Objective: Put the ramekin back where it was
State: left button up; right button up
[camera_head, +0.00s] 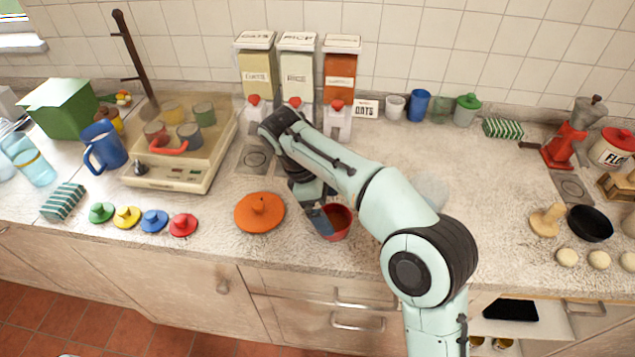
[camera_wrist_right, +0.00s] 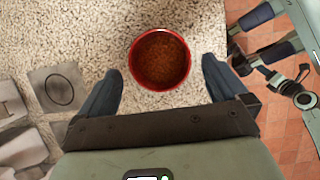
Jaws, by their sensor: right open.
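The red ramekin (camera_head: 338,224), with a brown inside or filling, stands upright on the speckled counter near its front edge. In the right wrist view the ramekin (camera_wrist_right: 160,58) is seen from above, just ahead of and between my finger tips. My right gripper (camera_head: 318,212) is open at the ramekin's left side, and its fingers hide part of the rim. In the right wrist view the open fingers (camera_wrist_right: 161,70) show one to each side, with no visible grip on it. My left gripper is not in view.
An orange lid (camera_head: 260,211) lies left of the ramekin. Several small coloured lids (camera_head: 154,220) lie farther left. Behind stand three dispensers (camera_head: 297,75) and a hob pad (camera_head: 256,158). A dark pan (camera_head: 590,223) is far right. Counter between is mostly clear.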

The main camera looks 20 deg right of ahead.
jog(key=p+v, duration=0.3)
jog(key=v, duration=0.5)
jog(key=shift+f, duration=0.1)
